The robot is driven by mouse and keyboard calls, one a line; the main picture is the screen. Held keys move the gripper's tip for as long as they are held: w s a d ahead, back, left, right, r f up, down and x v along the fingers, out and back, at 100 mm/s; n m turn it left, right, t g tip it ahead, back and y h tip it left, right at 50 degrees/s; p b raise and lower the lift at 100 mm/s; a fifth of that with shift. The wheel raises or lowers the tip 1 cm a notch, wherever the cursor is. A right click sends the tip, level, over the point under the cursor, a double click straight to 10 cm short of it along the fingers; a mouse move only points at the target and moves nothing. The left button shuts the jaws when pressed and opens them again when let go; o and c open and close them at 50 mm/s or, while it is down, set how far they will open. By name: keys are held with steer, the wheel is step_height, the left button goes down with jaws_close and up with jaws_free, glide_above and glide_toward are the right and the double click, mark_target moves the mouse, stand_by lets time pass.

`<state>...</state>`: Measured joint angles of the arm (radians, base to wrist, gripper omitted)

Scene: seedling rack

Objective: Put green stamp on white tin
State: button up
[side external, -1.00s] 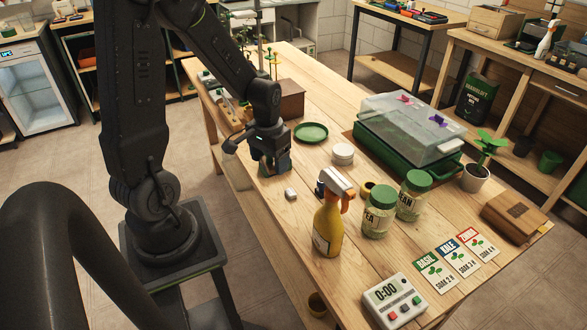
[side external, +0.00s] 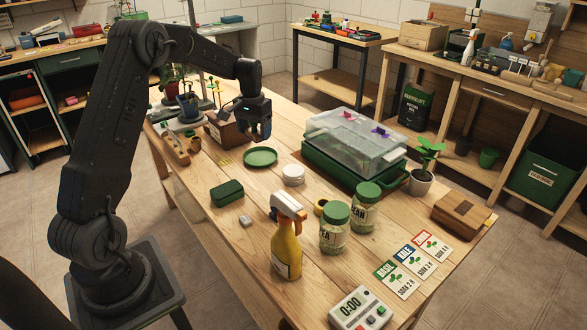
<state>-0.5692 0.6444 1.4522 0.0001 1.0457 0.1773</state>
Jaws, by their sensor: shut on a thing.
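My gripper (side external: 258,130) is raised in front of the small wooden box and beyond the green saucer. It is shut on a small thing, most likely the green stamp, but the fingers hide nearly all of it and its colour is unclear. The round white tin (side external: 293,175) stands on the table, nearer the camera and to the right of my gripper, apart from it. Its top looks bare. A dark green block (side external: 227,193), perhaps a stamp pad, lies at the left, clear of my gripper.
A green saucer (side external: 260,157) lies left of the tin. A green tray with a clear lid (side external: 352,145) stands to the right. A yellow spray bottle (side external: 287,240) and two green-lidded jars (side external: 334,228) stand nearer the camera. A small grey block (side external: 246,221) lies near the green block.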

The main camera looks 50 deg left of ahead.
glide_above(294, 170)
step_height(294, 170, down, 7)
steer(key=shift+s+r, duration=0.1)
steer(key=shift+r, duration=0.05)
steer(key=shift+f, duration=2.05)
steer(key=shift+f, duration=0.15)
steer(key=o, duration=0.9)
